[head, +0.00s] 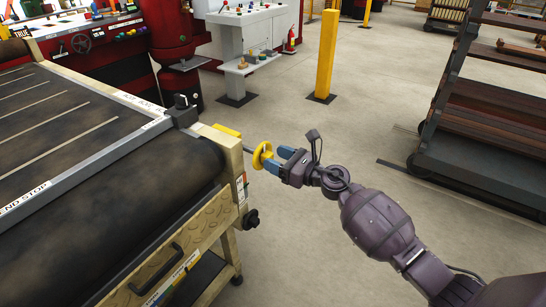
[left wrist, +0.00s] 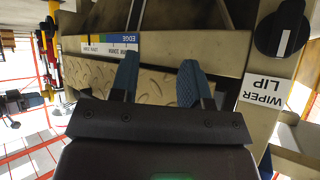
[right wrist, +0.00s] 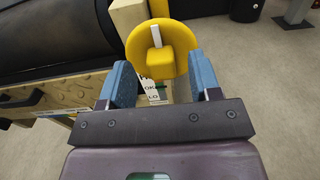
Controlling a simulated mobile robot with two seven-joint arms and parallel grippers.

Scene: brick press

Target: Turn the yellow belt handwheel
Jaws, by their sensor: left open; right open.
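The yellow handwheel (head: 262,155) sits on a shaft at the right side of the belt machine's frame. In the right wrist view the wheel (right wrist: 144,42) faces me, with a white mark and a blocky yellow hub or knob (right wrist: 160,65) sticking out. My right gripper (head: 278,161) is open in front of the wheel. Its blue fingers (right wrist: 162,82) stand either side of the hub in that view; I cannot tell whether they touch it. My left gripper (left wrist: 158,82) is open and empty in front of a tread-plate panel (left wrist: 150,88); the head view does not show it.
The dark belt (head: 120,215) and its frame fill the left. A black handle (head: 158,268) and a dark knob (head: 251,219) are on the frame. A yellow post (head: 327,55) and a dark rack (head: 480,150) stand beyond open floor.

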